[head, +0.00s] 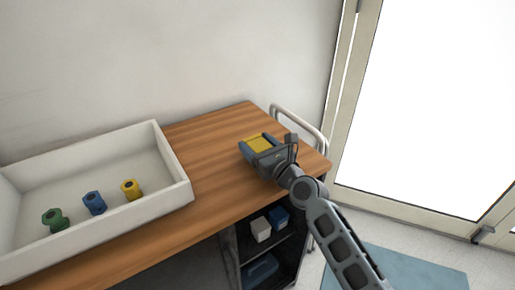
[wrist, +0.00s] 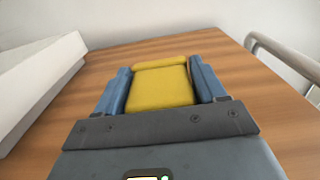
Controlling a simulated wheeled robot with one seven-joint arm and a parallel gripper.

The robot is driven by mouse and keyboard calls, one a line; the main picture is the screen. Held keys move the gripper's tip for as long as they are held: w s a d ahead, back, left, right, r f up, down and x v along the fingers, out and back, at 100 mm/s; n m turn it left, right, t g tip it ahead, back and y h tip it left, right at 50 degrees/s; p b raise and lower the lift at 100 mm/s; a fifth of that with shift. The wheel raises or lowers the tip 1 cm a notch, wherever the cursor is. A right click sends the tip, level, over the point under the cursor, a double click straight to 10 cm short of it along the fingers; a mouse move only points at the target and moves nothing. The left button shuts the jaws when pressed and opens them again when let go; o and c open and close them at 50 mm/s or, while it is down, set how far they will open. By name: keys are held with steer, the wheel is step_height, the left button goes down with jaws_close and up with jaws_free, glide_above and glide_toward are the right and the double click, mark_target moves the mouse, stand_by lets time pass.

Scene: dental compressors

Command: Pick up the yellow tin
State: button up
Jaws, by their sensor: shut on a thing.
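The yellow tin (head: 259,144) is at the right part of the wooden table, between the fingers of my gripper (head: 257,143). In the wrist view the yellow tin (wrist: 160,86) fills the space between the two blue-grey fingers of my gripper (wrist: 160,82), and both fingers press against its sides. My gripper is shut on it. The tin's near end is hidden by the gripper body. I cannot tell whether the tin touches the table or is slightly above it.
A white open tray (head: 172,206) stands on the left of the wooden table (head: 212,150), holding green (head: 55,219), blue (head: 94,203) and yellow (head: 131,189) nut-like parts. A metal rail (head: 307,124) edges the table's right end. Boxes sit on shelves below. Table between tray and gripper is clear.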

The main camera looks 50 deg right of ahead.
mark_target(258, 141)
step_height(258, 141, up, 5)
steer(key=p, duration=0.3)
steer(key=shift+d, duration=0.15)
steer(key=s+d+r+b, duration=0.2)
steer(key=s+d+r, duration=0.4)
steer(key=d, duration=0.3)
steer(key=shift+s+d, duration=0.15)
steer(key=shift+d, duration=0.1)
steer(key=shift+s, duration=0.1)
